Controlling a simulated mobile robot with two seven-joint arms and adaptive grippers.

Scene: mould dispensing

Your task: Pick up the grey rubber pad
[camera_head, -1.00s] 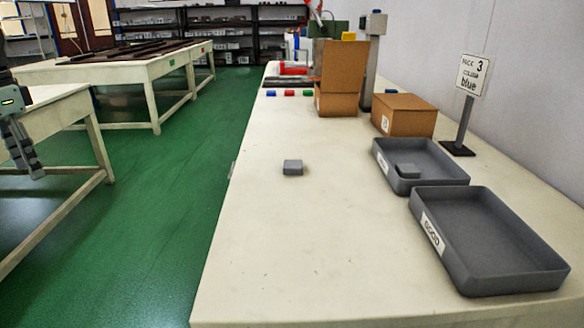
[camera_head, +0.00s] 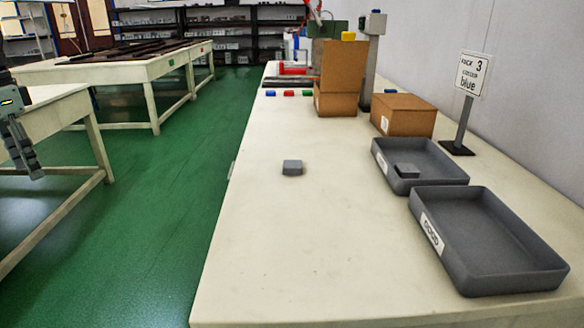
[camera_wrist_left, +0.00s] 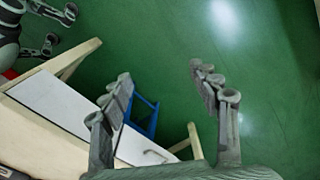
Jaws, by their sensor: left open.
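A small grey rubber pad (camera_head: 292,167) lies alone on the white table, left of the trays. Another small grey block (camera_head: 407,171) lies inside the far grey tray (camera_head: 447,160); I cannot tell whether it is the same kind of pad. My left gripper (camera_head: 28,160) hangs at the left edge of the head view, over the floor side and well apart from the pad. In the left wrist view its two fingers (camera_wrist_left: 160,85) are spread with nothing between them. The right gripper is not recognisable in the head view.
A near grey tray (camera_head: 545,262) with a label stands at the right. Cardboard boxes (camera_head: 408,118), a sign on a post (camera_head: 470,75) and small coloured blocks (camera_head: 289,93) stand farther back. The table around the pad is clear. Another white table (camera_head: 45,103) is at the left.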

